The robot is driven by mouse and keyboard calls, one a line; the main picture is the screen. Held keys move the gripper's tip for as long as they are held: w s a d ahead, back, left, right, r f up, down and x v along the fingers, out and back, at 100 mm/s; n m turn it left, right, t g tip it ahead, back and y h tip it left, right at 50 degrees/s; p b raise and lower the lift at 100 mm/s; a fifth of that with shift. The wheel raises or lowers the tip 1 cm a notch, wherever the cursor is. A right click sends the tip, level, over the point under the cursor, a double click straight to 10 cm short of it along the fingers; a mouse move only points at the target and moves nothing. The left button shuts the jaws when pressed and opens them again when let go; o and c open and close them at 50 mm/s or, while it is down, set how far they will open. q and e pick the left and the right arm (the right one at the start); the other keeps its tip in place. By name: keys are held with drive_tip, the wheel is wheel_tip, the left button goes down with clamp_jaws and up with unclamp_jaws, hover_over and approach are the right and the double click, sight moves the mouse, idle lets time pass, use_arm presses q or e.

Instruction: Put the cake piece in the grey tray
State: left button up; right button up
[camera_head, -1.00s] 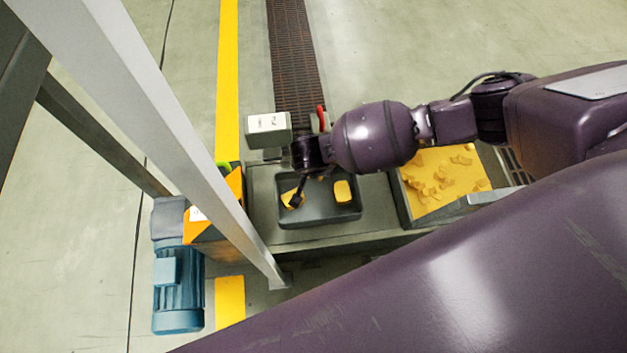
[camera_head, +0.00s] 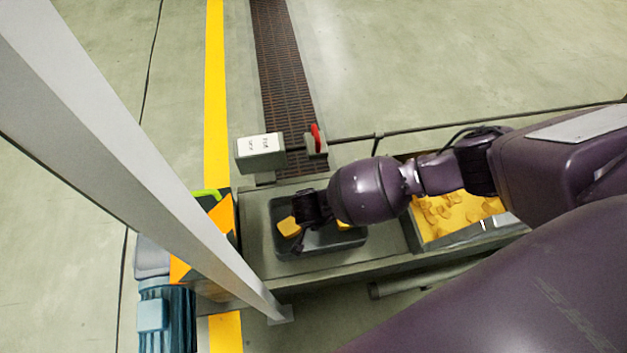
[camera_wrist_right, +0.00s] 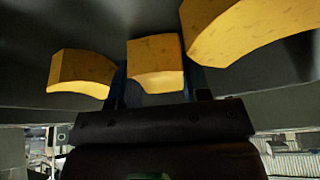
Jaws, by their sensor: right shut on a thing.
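The grey tray (camera_head: 342,239) is a shallow dark tray on the machine's bench in the head view. A yellow cake piece (camera_head: 289,228) shows at its left side, and another yellow piece (camera_head: 343,225) shows at its right, partly behind my arm. My right gripper (camera_head: 302,236) is down at the tray. In the right wrist view the gripper (camera_wrist_right: 155,88) is shut on the middle cake piece (camera_wrist_right: 155,60). One yellow piece (camera_wrist_right: 80,72) lies to its left and a larger one (camera_wrist_right: 240,28) to its right. My left gripper is out of view.
A bin of yellow flakes (camera_head: 450,212) stands right of the tray, partly behind my arm. A pale slanted post (camera_head: 150,165) crosses the left. A blue motor (camera_head: 165,315) is at lower left.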

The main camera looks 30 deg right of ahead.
drive_tip(key=shift+f, duration=0.1)
drive_tip(key=o, duration=0.7)
drive_tip(key=shift+r, duration=0.6)
use_arm(q)
drive_tip(key=p, duration=0.2)
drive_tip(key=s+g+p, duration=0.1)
drive_tip(key=p, duration=0.2)
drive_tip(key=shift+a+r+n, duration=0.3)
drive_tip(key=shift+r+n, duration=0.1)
use_arm(e)
drive_tip(key=v, duration=1.1)
drive_tip(key=shift+s, duration=0.2)
